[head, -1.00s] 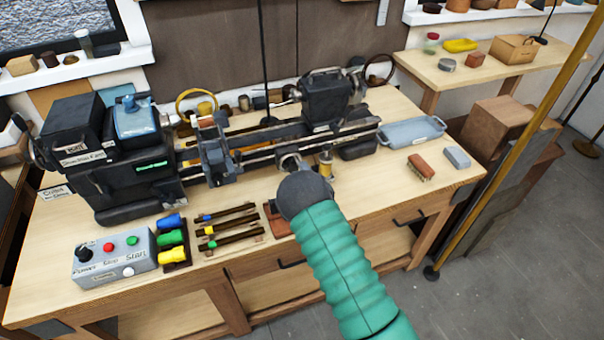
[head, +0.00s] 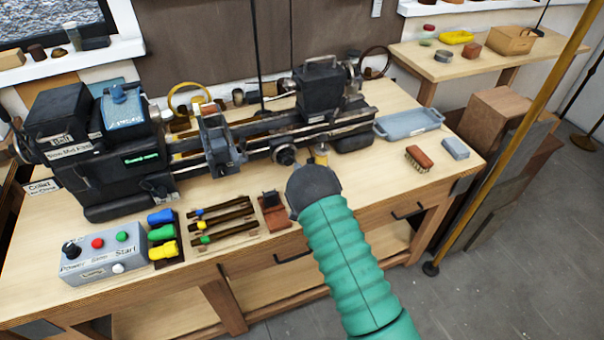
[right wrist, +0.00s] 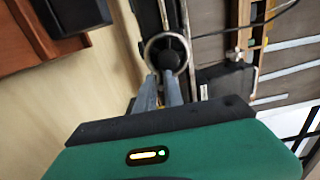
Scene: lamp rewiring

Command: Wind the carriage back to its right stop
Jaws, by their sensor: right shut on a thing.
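The dark lathe carriage (head: 222,150) sits on the bed rails between the headstock on the left and the tailstock (head: 320,88) on the right. A clear stretch of rail shows to its right. A small round handwheel (head: 284,154) is at the front of the bed; its ring and dark hub also show in the right wrist view (right wrist: 167,46). My right gripper (right wrist: 160,78) is shut at the near side of this handwheel. In the head view my grey wrist hides its fingers. My left gripper is not in view.
The headstock (head: 125,150) stands at the left. A control box (head: 104,254) with buttons, coloured bottles (head: 162,235), tools (head: 222,222) and a red-brown block (head: 274,213) lie in front. A blue-grey tray (head: 408,123), brush (head: 419,158) and grey block (head: 455,148) are at the right.

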